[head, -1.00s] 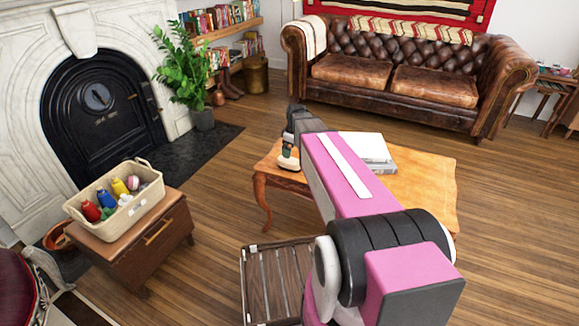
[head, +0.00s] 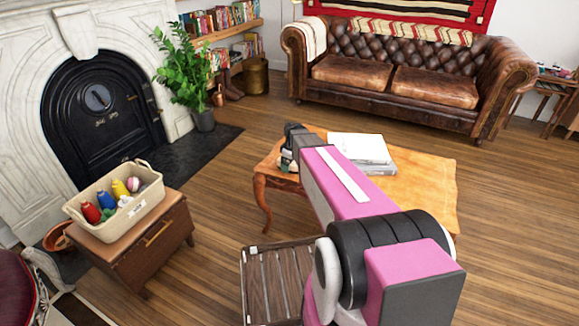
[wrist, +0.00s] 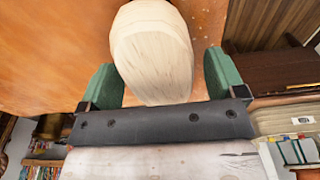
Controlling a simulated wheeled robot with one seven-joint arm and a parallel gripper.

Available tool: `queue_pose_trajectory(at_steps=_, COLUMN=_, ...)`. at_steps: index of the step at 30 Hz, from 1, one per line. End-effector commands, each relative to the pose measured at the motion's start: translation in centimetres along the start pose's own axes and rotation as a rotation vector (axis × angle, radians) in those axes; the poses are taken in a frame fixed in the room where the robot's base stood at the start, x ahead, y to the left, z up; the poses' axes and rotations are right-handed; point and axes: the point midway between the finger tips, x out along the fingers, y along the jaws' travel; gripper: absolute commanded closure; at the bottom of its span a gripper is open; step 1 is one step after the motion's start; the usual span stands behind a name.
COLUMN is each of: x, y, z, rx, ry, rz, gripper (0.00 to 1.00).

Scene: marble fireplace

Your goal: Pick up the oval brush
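The oval brush (wrist: 152,50) shows in the wrist view as a pale wooden oval over the orange-brown table top (wrist: 55,50). Its upper end reaches the picture's top edge, and no bristles show. My gripper (wrist: 163,75) is open, with one green finger on each side of the brush's lower end. A narrow gap shows beside the right finger; contact on the left is hard to tell. In the head view my gripper (head: 287,161) is low over the left end of the coffee table (head: 425,190), where my arm mostly hides the brush.
White books (head: 360,150) lie on the table to the right of my arm. A basket of colourful bottles (head: 140,205) stands on a wooden cabinet (head: 150,250) at left. A slatted wooden piece (head: 275,285) stands in front of the table. A leather sofa (head: 400,75) is behind.

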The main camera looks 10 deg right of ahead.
Motion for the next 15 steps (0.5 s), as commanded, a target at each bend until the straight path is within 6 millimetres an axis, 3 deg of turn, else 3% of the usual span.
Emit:
queue_pose_trajectory(at_steps=1, x=-0.01, y=0.0, z=0.0, rx=0.0, ry=0.0, rz=0.0, gripper=0.28)
queue_pose_trajectory(at_steps=4, x=-0.02, y=0.0, z=0.01, rx=0.0, ry=0.0, rz=0.0, gripper=0.61)
queue_pose_trajectory(at_steps=5, x=-0.03, y=0.01, z=0.01, rx=0.0, ry=0.0, rz=0.0, gripper=0.65)
queue_pose_trajectory(at_steps=15, x=-0.19, y=0.0, z=0.0, rx=0.0, ry=0.0, rz=0.0, gripper=0.65)
